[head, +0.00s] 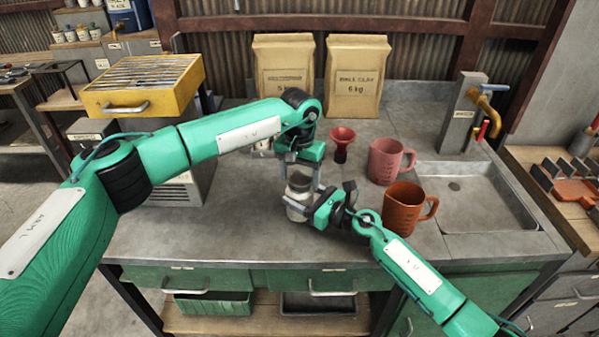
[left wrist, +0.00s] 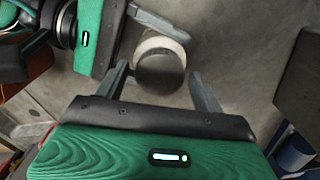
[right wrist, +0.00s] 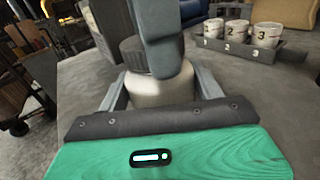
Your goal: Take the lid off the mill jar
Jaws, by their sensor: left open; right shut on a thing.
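The mill jar (head: 296,214) is a pale, upright cylinder on the grey bench, with a dark grey lid (head: 299,182) on top. My right gripper (right wrist: 161,88) is shut on the jar's body, one finger on each side. My left gripper (head: 300,178) points down from above, open, its fingers on either side of the lid. In the left wrist view, the lid (left wrist: 159,74) lies between the spread fingers with gaps at both sides. In the right wrist view, a left finger partly hides the lid (right wrist: 135,52).
A red funnel (head: 341,142), a pink jug (head: 387,163) and a brown-orange jug (head: 404,205) stand right of the jar, before the sink (head: 485,205). Two clay bags (head: 356,88) stand behind. Numbered cups (right wrist: 267,34) sit in a tray (right wrist: 240,46). The front bench surface is clear.

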